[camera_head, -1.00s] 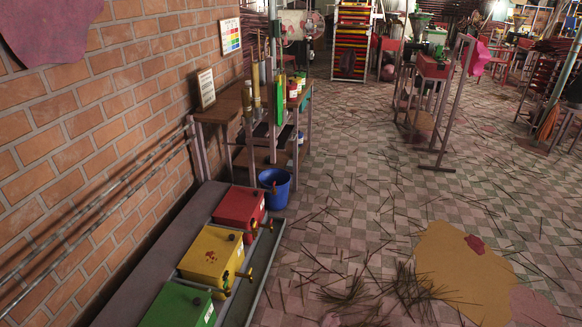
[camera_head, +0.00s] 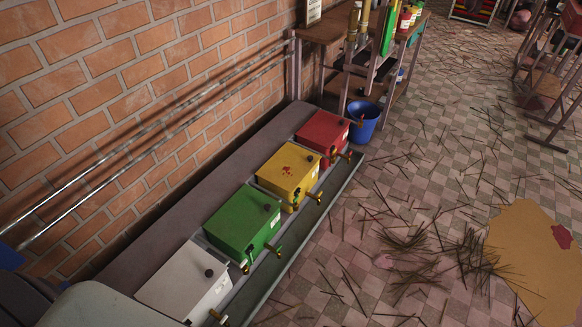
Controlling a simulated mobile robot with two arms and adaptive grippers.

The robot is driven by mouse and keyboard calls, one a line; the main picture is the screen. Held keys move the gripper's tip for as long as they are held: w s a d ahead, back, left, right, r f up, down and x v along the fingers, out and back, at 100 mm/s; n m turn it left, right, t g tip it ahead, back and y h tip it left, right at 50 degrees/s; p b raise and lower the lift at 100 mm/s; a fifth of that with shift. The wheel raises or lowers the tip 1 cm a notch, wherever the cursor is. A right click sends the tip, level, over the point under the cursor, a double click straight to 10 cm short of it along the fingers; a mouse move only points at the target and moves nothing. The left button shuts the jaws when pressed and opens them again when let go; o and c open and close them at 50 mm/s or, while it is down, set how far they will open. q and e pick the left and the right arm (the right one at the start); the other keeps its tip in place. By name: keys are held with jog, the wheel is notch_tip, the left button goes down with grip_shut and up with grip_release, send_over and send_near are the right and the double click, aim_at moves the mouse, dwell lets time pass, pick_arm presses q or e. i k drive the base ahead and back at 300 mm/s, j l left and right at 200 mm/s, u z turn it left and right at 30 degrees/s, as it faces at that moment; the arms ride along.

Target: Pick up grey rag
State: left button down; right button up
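I cannot make out a grey rag in this view. Neither of my grippers shows. A smooth pale grey rounded shape and a darker one fill the bottom left corner; they look like parts of my own body, but I cannot tell for sure.
White (camera_head: 182,280), green (camera_head: 240,222), yellow (camera_head: 287,168) and red (camera_head: 322,133) tanks with taps line a low ledge along the brick wall (camera_head: 130,80). A blue bucket (camera_head: 364,122) stands by the workbench (camera_head: 322,32). Thin sticks (camera_head: 410,245) and a yellow-brown sheet (camera_head: 525,262) lie on the tiled floor.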

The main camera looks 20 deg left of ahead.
aim_at(381, 102)
jog(key=i+l+z, duration=0.2)
jog(key=i, duration=0.15)
jog(key=i+z, duration=0.2)
jog(key=i, duration=0.15)
jog(key=i+l+z, duration=0.1)
jog(key=i+z, duration=0.2)
jog(key=i, duration=2.05)
jog(key=i+u, duration=0.1)
jog(key=i, duration=0.65)
jog(key=i+l, duration=0.1)
jog(key=i, duration=0.65)
jog(key=i+l+u, duration=0.15)
jog(key=i, duration=0.55)
